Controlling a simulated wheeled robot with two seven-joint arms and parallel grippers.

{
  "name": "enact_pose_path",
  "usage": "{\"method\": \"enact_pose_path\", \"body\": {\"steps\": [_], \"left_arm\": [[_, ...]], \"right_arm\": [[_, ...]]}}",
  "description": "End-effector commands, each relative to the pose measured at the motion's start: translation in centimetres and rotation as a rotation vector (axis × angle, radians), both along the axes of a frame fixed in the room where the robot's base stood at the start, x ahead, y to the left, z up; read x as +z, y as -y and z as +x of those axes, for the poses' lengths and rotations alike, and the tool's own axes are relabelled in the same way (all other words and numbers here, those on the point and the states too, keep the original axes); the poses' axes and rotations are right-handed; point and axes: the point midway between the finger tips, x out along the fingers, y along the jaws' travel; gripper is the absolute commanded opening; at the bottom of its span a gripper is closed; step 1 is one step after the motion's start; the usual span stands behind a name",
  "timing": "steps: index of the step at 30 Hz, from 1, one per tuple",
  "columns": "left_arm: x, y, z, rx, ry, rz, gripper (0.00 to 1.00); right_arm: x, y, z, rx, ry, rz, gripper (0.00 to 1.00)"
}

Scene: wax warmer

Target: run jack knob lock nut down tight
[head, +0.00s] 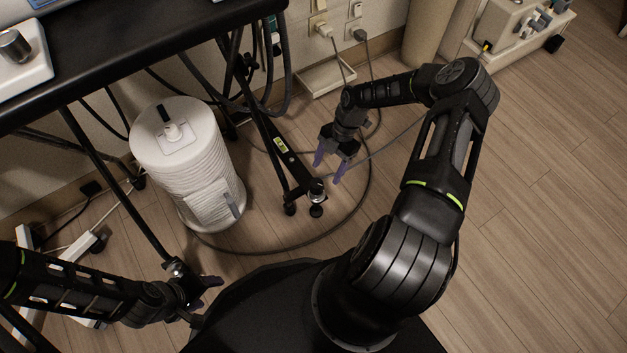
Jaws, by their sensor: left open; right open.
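A small metal jack knob (317,193) sits at the near end of the black table foot, above a round dark foot pad on the floor. Its lock nut is too small to make out. My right gripper (329,168) is open just above and behind the knob, with its purple fingers pointing down toward it; they look apart from it. A similar metal knob (177,268) shows at the lower end of the left table leg. My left gripper (207,296) is open and looks empty beside that knob, partly hidden by its own wrist.
A spirit level (281,145) with a green vial lies on the table foot. A white ribbed canister (185,165) stands left of it. Cables loop over the floor around the foot. The black table (130,45) overhangs at upper left. Wood floor (545,220) is clear at right.

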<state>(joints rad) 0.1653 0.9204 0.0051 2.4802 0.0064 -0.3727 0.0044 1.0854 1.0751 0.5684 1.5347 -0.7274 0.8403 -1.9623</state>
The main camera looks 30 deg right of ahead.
Motion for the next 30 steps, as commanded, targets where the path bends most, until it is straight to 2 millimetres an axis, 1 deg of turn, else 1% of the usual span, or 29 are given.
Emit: {"method": "enact_pose_path", "body": {"steps": [7,11,14,21,24,27,30], "left_arm": [[0.0,0.0,0.0,0.0,-0.001,0.0,0.61],[-0.3,0.0,0.0,0.0,0.0,0.0,0.61],[-0.7,0.0,0.1,0.001,0.002,0.0,0.61],[-2.1,0.1,0.3,0.004,0.008,0.001,0.61],[-2.5,0.1,0.3,0.005,0.01,0.002,0.61],[-2.7,0.1,0.4,0.005,0.012,0.002,0.61],[-2.7,0.1,0.4,0.005,0.012,0.002,0.61]], "right_arm": [[-0.1,0.0,0.0,-0.001,0.0,0.0,0.64],[-0.7,-0.2,-0.1,-0.001,-0.001,0.001,0.64],[-1.7,-0.7,-0.2,-0.001,-0.002,0.003,0.64],[-5.2,-2.1,-0.4,-0.001,-0.002,0.002,0.64],[-6.4,-2.5,-0.5,-0.001,-0.001,0.001,0.64],[-7.1,-2.8,-0.6,-0.001,-0.001,0.0,0.64],[-7.3,-2.9,-0.6,-0.002,-0.001,0.0,0.64]]}}
